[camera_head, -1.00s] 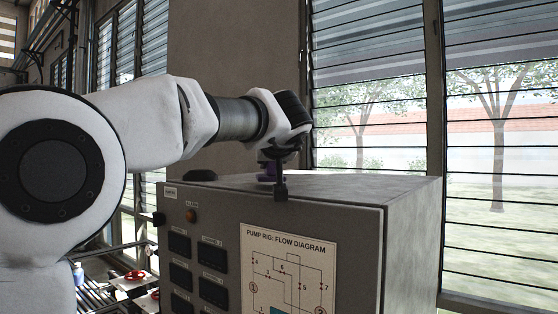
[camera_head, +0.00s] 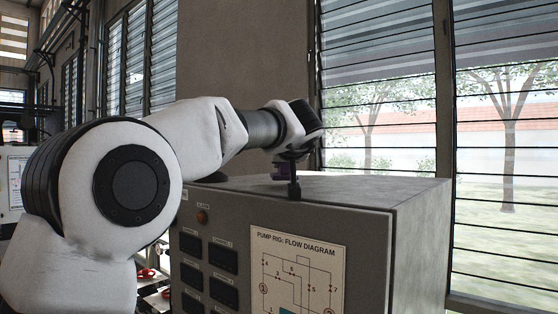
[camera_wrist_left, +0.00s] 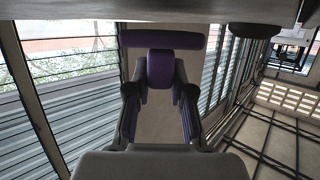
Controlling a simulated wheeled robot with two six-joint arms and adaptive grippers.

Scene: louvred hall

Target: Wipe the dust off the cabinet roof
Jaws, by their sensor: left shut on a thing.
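The grey cabinet (camera_head: 335,213) stands in the middle of the head view, with its roof (camera_head: 365,188) seen at a shallow angle. The roof looks mottled grey; I cannot tell dust from its surface at this angle. My left gripper (camera_head: 287,178) points down at the roof's front part, shut on a purple wiper (camera_head: 278,172). In the left wrist view the wiper (camera_wrist_left: 160,72) sits between both fingers, with its wide purple bar across the tips, close to the roof (camera_wrist_left: 100,10). I cannot tell whether the bar touches the roof. My right gripper is out of view.
A dark round object (camera_head: 212,178) sits on the roof left of the gripper, partly behind my arm; it also shows in the wrist view (camera_wrist_left: 258,27). Louvred windows (camera_head: 385,120) stand behind the cabinet. The roof's right part is clear.

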